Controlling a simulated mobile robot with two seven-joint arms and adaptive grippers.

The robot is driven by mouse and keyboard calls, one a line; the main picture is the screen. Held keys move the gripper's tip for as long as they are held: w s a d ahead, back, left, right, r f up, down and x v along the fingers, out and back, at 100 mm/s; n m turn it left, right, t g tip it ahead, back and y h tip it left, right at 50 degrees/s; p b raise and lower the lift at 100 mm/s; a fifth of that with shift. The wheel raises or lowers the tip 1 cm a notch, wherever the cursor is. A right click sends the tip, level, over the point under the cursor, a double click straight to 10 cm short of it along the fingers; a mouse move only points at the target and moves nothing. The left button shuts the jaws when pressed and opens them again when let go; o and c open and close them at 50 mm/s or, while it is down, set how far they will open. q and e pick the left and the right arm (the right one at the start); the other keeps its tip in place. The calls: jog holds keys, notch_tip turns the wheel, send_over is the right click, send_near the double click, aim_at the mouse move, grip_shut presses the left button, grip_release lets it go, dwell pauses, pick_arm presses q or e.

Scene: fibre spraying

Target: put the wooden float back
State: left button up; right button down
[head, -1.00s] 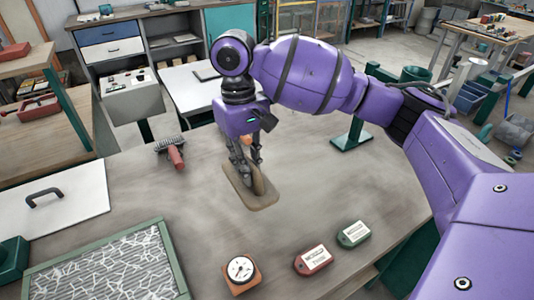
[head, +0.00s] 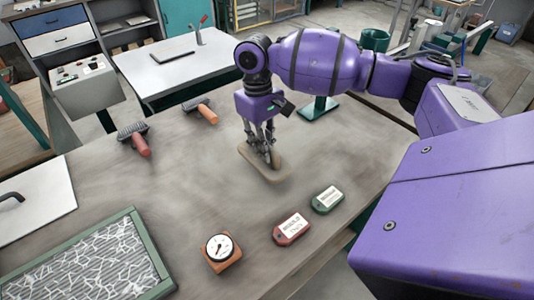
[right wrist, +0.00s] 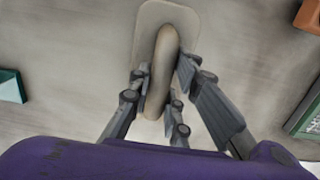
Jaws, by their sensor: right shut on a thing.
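The wooden float, a beige board with rounded ends and an upright handle, is on or just above the worktable in the head view (head: 280,176). It also shows in the right wrist view (right wrist: 152,22), with its long handle between my fingers. My right gripper (head: 269,157) is shut on the float's handle from above; its fingers (right wrist: 160,92) flank the handle on both sides. Whether the board's underside touches the table cannot be told. My left gripper is not in view.
On the worktable (head: 190,195) lie a red-handled brush (head: 138,142), an orange-handled tool (head: 206,112), a gauge (head: 221,250), a red tag (head: 292,228) and a green tag (head: 327,199). A green-framed panel (head: 140,235) lies front left. Bare tabletop surrounds the float.

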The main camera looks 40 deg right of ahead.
jog(key=f, duration=0.2)
jog(key=d+f, duration=0.1)
jog(key=f, duration=0.1)
jog(key=shift+f, duration=0.1)
jog(key=c, duration=1.6)
grip_release()
jog(key=shift+f, duration=0.1)
jog(key=shift+c, duration=0.2)
jog(key=r, duration=0.4)
jog(key=w+r, duration=0.1)
jog(key=r, duration=0.7)
jog(key=shift+w+a+r, duration=0.1)
jog(key=shift+w, duration=0.1)
